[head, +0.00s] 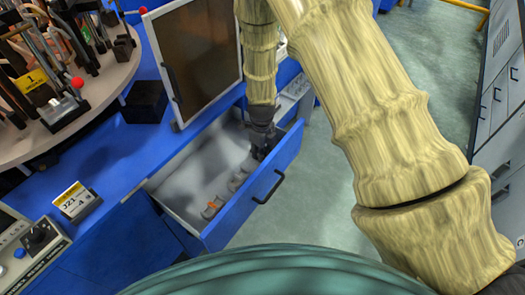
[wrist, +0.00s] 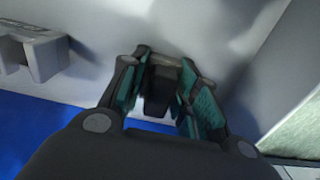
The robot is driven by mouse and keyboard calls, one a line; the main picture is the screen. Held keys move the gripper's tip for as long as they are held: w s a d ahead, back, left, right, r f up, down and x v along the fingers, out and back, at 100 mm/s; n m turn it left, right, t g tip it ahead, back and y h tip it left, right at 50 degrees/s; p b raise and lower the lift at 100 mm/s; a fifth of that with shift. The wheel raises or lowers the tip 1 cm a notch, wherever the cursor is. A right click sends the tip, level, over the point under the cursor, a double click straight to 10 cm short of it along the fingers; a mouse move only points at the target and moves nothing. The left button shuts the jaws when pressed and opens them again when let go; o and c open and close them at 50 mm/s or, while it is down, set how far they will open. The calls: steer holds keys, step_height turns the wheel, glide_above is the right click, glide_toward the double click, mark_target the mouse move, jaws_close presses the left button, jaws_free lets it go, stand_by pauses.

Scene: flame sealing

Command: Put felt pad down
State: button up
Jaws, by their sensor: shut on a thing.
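My gripper (head: 262,150) reaches down into the open drawer (head: 185,185), near its right end. In the wrist view, the fingers of my gripper (wrist: 165,85) are closed around a small dark block, which I take to be the felt pad (wrist: 158,92). The pad sits between the teal finger faces, low over the drawer's pale floor. I cannot tell whether it touches the floor. In the head view the pad is hidden by the gripper.
Grey holders (head: 238,180) stand in the drawer beside my gripper, one with an orange piece (head: 210,210). One grey holder (wrist: 40,50) shows at the wrist view's left. The blue drawer front (head: 255,190) is close. A framed panel (head: 198,55) stands behind; the drawer's left floor is clear.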

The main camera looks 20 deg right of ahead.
steer(key=shift+s+f, duration=0.35)
steer(key=shift+f, duration=0.2)
steer(key=o, duration=1)
steer(key=shift+f, duration=0.1)
steer(key=shift+o, duration=0.2)
steer(key=shift+w+f, duration=0.1)
steer(key=shift+f, duration=0.05)
steer(key=shift+r, duration=0.2)
steer(key=shift+w+r, duration=0.1)
steer(key=shift+r, duration=0.4)
step_height(320, 180, up, 12)
steer(key=shift+r, duration=0.2)
